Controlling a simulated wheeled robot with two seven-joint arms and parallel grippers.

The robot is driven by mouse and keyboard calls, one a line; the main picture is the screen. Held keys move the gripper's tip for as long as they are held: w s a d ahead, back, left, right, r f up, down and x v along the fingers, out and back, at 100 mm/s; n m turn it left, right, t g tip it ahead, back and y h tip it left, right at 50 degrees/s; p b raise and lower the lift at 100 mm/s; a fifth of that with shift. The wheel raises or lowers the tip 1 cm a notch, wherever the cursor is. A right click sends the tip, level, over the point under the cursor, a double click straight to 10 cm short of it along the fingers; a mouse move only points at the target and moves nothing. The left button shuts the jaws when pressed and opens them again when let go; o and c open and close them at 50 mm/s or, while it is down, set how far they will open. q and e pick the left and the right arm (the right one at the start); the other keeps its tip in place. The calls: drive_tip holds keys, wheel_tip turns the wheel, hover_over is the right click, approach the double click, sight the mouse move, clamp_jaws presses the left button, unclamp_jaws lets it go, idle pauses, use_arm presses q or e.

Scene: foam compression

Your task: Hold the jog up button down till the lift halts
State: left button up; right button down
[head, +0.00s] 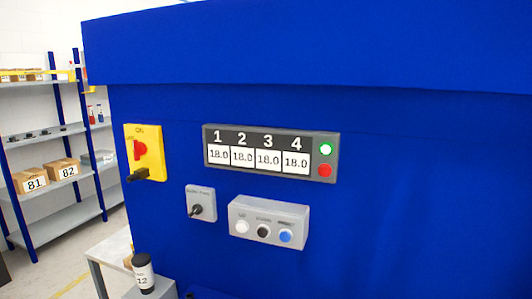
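A grey button box (268,212) is on the front of the blue machine (400,210). It carries a white button (242,228), a black button (264,231) and a blue button (286,236). The small labels above them are too blurred to read surely, so I cannot tell which one is jog up. Nothing touches the buttons. A display panel (270,141) above the box reads 18.0 under each of 1, 2, 3 and 4. It has a bright green light (325,149) above a red one (324,171). Neither of my grippers is in view.
A grey selector switch box (201,203) is left of the button box. A yellow plate with a red switch (139,150) is higher up left. A cylindrical container (143,272) marked 12 stands at the lower left. Shelves with boxes (31,181) are behind.

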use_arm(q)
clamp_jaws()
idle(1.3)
